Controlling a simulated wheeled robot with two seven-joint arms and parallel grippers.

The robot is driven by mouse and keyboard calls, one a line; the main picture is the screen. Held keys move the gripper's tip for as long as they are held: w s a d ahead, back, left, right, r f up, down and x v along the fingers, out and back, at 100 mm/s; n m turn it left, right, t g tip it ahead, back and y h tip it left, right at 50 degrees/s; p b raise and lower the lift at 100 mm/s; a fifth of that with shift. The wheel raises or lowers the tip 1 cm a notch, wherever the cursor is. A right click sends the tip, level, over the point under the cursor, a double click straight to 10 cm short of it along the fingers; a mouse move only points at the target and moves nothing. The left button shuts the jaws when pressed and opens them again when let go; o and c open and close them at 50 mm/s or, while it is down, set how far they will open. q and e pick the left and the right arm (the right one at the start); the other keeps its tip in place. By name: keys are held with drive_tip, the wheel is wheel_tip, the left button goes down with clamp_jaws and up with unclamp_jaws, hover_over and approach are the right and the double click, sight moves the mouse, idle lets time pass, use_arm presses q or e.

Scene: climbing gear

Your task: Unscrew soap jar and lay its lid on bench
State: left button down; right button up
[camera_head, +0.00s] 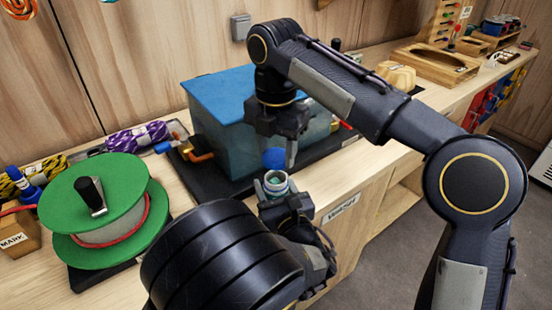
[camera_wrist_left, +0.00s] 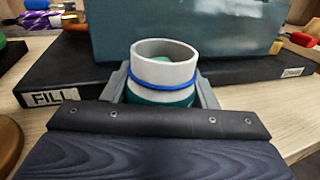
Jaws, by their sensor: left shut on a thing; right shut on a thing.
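The soap jar (camera_head: 275,184) is upright and open at the top, with a pale neck and green inside. It also shows in the left wrist view (camera_wrist_left: 163,73), with a blue ring round the neck and a dark green body. My left gripper (camera_head: 283,200) is shut on the jar's body, with a finger on each side (camera_wrist_left: 163,97). The blue lid (camera_head: 274,158) is off the jar, a little above its mouth. My right gripper (camera_head: 280,152) points down from above and is shut on the lid; its fingers partly hide it.
Behind the jar stands a tank with a blue top (camera_head: 235,92) on a black mat (camera_head: 205,184). The bench (camera_head: 185,205) has some bare wood left of the mat. A green spool (camera_head: 75,190) stands at left, and a wooden tray (camera_head: 437,66) at the back right.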

use_arm(q)
drive_tip(key=shift+c, duration=2.4)
unclamp_jaws()
